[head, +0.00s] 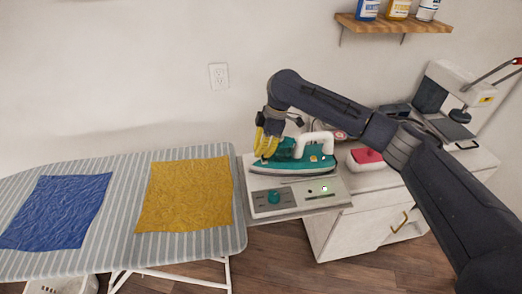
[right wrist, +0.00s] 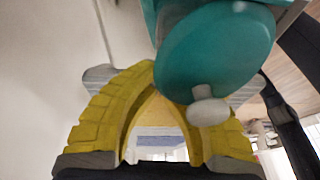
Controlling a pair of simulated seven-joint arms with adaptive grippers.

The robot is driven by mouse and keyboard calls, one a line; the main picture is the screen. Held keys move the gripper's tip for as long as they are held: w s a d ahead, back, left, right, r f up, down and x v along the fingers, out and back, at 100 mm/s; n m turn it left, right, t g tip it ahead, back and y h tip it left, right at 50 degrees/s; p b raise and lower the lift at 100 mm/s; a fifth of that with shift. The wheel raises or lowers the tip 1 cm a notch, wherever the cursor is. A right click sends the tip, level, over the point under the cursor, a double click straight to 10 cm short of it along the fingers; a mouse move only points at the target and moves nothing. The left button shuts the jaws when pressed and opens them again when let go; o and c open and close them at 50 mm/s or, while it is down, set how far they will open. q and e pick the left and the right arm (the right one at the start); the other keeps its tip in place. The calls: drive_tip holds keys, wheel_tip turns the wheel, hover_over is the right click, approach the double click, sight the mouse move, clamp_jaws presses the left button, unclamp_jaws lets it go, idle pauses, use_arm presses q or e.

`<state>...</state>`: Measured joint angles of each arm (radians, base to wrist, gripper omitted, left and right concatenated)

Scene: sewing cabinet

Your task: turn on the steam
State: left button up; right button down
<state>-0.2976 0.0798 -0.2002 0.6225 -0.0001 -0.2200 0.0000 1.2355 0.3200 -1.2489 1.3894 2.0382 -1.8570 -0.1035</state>
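The teal iron (head: 300,158) with a white handle rests on a light grey base unit (head: 258,208) at the right end of the ironing board. The base's front panel has a teal knob (head: 274,197) and a small panel of controls (head: 322,189). My right gripper (head: 264,150) has yellow fingers pointing down beside the left part of the iron, above the knob. In the right wrist view its fingertips (right wrist: 152,80) come together in an arch with nothing visible between them. A rounded teal part with a white stub (right wrist: 208,105) partly covers them. My left gripper is not in view.
The striped ironing board (head: 120,180) carries a blue cloth (head: 58,210) and a yellow cloth (head: 185,195). A red-topped white container (head: 367,160) and a sewing machine (head: 450,90) stand on the white cabinet. A shelf (head: 395,22) with bottles hangs above. My right arm spans the cabinet.

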drive_tip(key=shift+s+d+r, duration=0.1)
drive_tip(key=shift+s+r, duration=0.1)
drive_tip(key=shift+s, duration=0.4)
drive_tip(key=shift+r, duration=0.55)
drive_tip(key=s+v, duration=0.1)
drive_tip(key=v, duration=1.1)
drive_tip(key=shift+s+r, duration=0.35)
drive_tip(key=shift+r, duration=0.15)
drive_tip(key=c, duration=2.1)
unclamp_jaws()
drive_tip(key=shift+c, duration=0.2)
clamp_jaws()
drive_tip(key=shift+w+a+r+t, duration=0.25)
drive_tip(key=shift+r+t, duration=0.15)
drive_tip(key=shift+t, duration=0.2)
